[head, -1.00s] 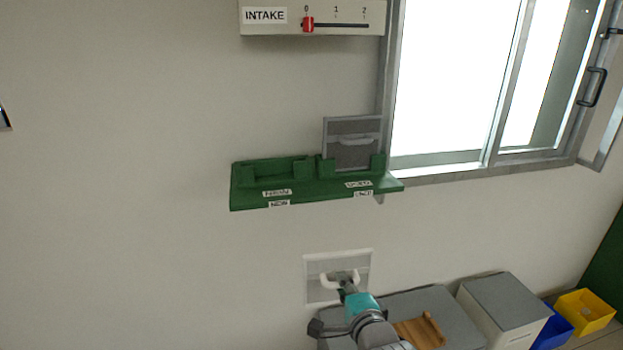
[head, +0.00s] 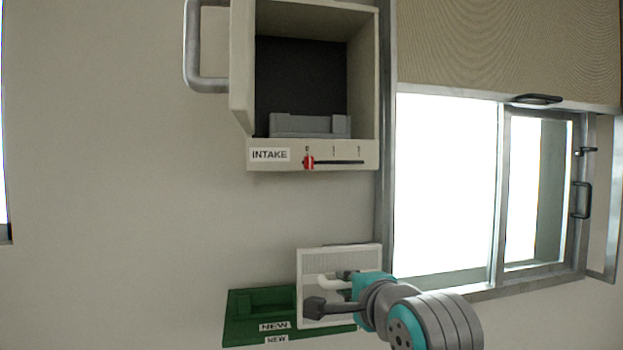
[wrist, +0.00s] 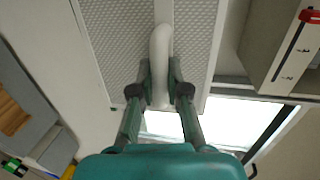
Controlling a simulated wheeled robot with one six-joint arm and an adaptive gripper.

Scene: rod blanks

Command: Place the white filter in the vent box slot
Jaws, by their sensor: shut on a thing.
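The white filter (head: 313,262) is a flat framed panel with a mesh face and a white handle. My gripper (head: 340,282) is shut on its handle and holds it upright in front of the green shelf. The wrist view shows my fingers (wrist: 160,88) closed around the white handle (wrist: 160,50). The vent box (head: 240,70), labelled INTAKE, is on the wall above, with its door open to the left. Its dark interior shows a grey slotted holder (head: 310,125) at the bottom, with nothing standing in it. The filter is below the box and apart from it.
The green shelf (head: 240,330) with NEW labels is behind and below the filter, which hides its right part. The box's open door and handle (head: 190,50) stick out at the left. A window (head: 450,190) is on the right. A red slider (head: 308,162) sits at 0.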

